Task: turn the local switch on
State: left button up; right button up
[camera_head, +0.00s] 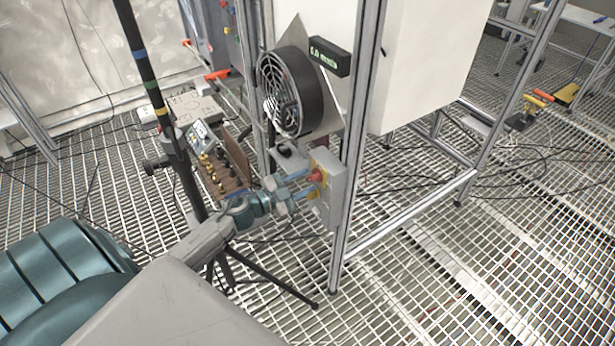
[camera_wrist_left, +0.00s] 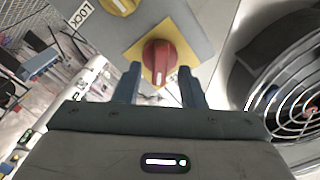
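The local switch (camera_head: 316,176) is a red rotary knob on a yellow square plate, on a grey box (camera_head: 333,190) fixed to the frame post. In the left wrist view the red knob (camera_wrist_left: 159,62) has a white mark on it and lies between and just beyond the fingertips. My left gripper (camera_head: 297,186) is in front of the switch; in the wrist view its two blue fingers (camera_wrist_left: 159,82) are apart with a gap around the knob. I cannot tell whether they touch it. My right gripper is not in view.
A round fan (camera_head: 290,92) and a green-lit display (camera_head: 330,57) are above the switch. Open grating (camera_head: 500,240) lies right.

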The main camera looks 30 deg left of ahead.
pick_arm(q)
jog(key=shift+w+d, duration=0.3)
jog(key=shift+w, duration=0.45)
jog(key=c, duration=0.7)
grip_shut()
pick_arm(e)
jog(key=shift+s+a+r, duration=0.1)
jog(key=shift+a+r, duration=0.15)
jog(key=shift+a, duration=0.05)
